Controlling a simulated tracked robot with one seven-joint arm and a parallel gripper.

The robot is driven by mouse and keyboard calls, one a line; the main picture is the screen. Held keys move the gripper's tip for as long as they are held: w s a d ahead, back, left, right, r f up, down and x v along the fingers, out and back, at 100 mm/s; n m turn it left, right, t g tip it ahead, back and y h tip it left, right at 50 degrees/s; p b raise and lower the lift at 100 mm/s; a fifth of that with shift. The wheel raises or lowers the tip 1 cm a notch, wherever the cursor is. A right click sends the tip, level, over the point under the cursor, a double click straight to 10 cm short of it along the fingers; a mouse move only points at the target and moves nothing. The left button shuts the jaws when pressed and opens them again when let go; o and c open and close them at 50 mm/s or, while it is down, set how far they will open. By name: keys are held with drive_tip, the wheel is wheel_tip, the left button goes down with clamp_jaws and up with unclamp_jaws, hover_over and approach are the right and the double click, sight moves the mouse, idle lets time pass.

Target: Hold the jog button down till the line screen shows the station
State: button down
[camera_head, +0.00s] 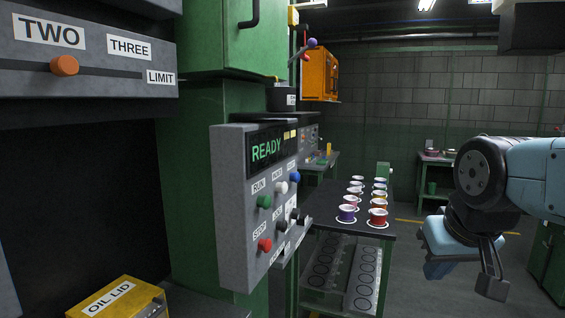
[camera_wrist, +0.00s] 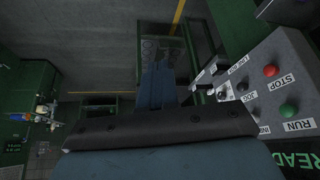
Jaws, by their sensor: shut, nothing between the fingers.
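A grey control panel (camera_head: 232,270) on the green machine carries a dark line screen (camera_head: 266,150), which reads READY in green letters. Below it are a green RUN button (camera_head: 264,201), a red STOP button (camera_head: 264,245), a white button, a blue button and black ones. In the wrist view the JOG label (camera_wrist: 250,97) is readable beside a dark button, between the STOP and RUN sides. My gripper (camera_head: 438,272) is shut and empty, pointing down right of the panel and well apart from it. Its blue fingers (camera_wrist: 160,85) also show in the wrist view.
A dark table (camera_head: 325,197) with several coloured cups in two rows stands beyond the panel. A yellow OIL LID box (camera_head: 118,298) is at the lower left. A lever with an orange knob (camera_head: 64,65) is at upper left. Open floor lies between the table and my arm.

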sight(287, 228)
idle(0.3)
drive_tip(key=w+a+f+m+g+y, duration=0.65)
drive_tip(key=w+a+m+y, duration=0.3)
drive_tip(key=w+a, duration=0.2)
drive_tip(key=w+d+f+m+t+y, duration=0.1)
drive_tip(key=w+f+m+t+y, duration=0.1)
drive_tip(key=w+m, duration=0.4)
drive_tip(key=w+d+f+m+t+y, duration=0.2)
drive_tip(key=w+m+t+y, duration=0.3)
drive_tip(key=w, duration=0.7)
drive_tip(key=shift+f+m, duration=0.15)
drive_tip(key=shift+m, duration=0.6)
drive_tip(key=shift+a+y, duration=0.15)
drive_tip(key=shift+y, duration=0.1)
drive_tip(key=x, duration=1.3)
drive_tip(key=shift+w+a, duration=0.1)
drive_tip(key=shift+a, duration=0.3)
